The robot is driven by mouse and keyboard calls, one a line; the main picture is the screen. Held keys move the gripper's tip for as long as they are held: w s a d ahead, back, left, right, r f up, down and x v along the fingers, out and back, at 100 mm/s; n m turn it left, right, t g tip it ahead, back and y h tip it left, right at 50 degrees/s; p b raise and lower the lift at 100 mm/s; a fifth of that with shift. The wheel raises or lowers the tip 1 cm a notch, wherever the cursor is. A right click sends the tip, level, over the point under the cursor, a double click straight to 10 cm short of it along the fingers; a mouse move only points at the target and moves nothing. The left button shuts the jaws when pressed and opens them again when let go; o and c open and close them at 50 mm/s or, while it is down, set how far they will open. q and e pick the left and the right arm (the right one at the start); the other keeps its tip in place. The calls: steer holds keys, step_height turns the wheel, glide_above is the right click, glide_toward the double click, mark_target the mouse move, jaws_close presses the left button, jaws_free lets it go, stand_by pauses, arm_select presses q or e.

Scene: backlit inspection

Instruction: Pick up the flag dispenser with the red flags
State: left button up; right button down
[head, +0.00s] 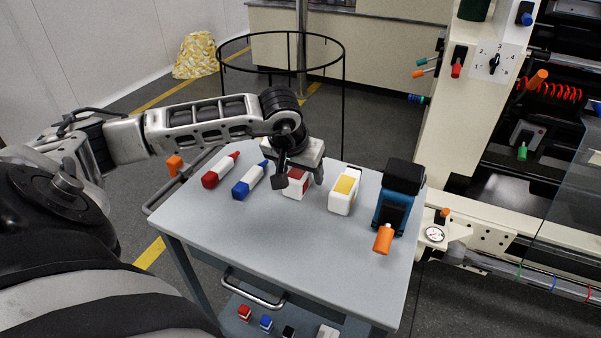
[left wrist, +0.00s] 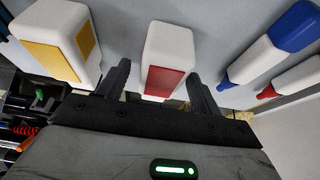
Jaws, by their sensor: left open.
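The flag dispenser with the red flags (head: 298,184) is a small white box with a red face. It stands on the grey cart top in the head view, partly hidden by my left gripper (head: 299,174). In the left wrist view the red-faced dispenser (left wrist: 167,62) lies between the two dark fingers of my left gripper (left wrist: 160,85). The fingers are open, one on each side, with a visible gap on the right side. A similar white dispenser with a yellow face (head: 344,191) stands to its right in the head view. My right gripper is not in view.
The cart top (head: 240,230) also holds a red-capped marker (head: 220,171), a blue-capped marker (head: 250,180) and a blue-black device with an orange handle (head: 396,198). The front of the cart top is clear. A cream machine (head: 440,110) stands at the right.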

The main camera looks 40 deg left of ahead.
arm_select(q)
steer(key=shift+w+f, duration=0.15)
steer(key=shift+f, duration=0.25)
steer(key=c, duration=1.1)
steer(key=shift+o, duration=0.2)
